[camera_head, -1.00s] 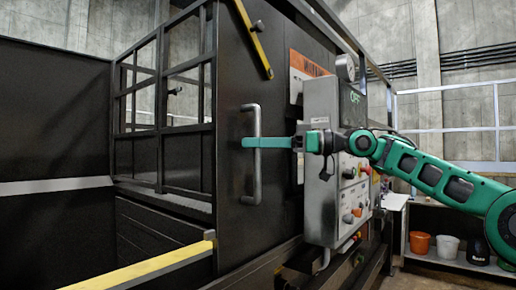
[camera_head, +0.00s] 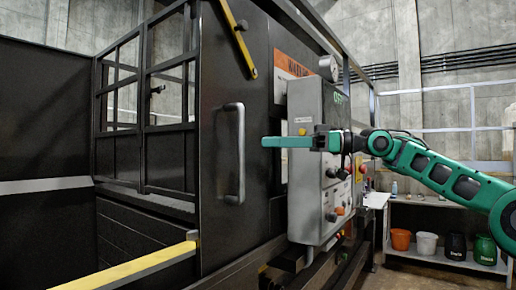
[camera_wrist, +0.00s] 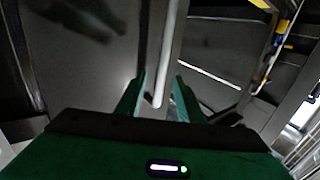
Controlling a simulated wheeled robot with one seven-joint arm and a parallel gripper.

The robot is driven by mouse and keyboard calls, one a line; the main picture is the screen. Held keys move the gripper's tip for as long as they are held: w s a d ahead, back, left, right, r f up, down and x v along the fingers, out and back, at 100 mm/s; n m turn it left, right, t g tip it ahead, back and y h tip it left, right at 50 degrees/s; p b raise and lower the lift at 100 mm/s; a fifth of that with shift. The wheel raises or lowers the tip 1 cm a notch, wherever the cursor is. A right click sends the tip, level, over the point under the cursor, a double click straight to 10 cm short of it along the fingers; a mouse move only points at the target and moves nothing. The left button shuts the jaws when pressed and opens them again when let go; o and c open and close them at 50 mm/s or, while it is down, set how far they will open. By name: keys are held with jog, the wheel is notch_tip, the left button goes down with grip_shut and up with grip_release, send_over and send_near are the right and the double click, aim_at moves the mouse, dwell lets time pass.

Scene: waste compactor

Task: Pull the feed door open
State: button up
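The feed door (camera_head: 216,80) is a dark panel on the compactor's side; I cannot tell whether it is slightly ajar. Its upright grey bar handle (camera_head: 240,150) is at mid-height. My gripper (camera_head: 264,142) is level with the handle, with its green fingertips a short way right of the bar in the head view. In the wrist view my gripper (camera_wrist: 158,88) has its two fingers spread apart, open and empty. The handle (camera_wrist: 170,50) appears as a light bar beyond them, in line with the gap between the fingers.
A grey control box (camera_head: 318,185) with knobs and a gauge stands right beside the gripper, under my arm. A yellow rail (camera_head: 130,270) crosses the lower left. A black railing (camera_head: 145,115) stands behind the door. Buckets (camera_head: 427,245) stand on a shelf at right.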

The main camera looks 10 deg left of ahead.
jog(key=shift+v, duration=1.15)
jog(key=shift+a+f, duration=0.1)
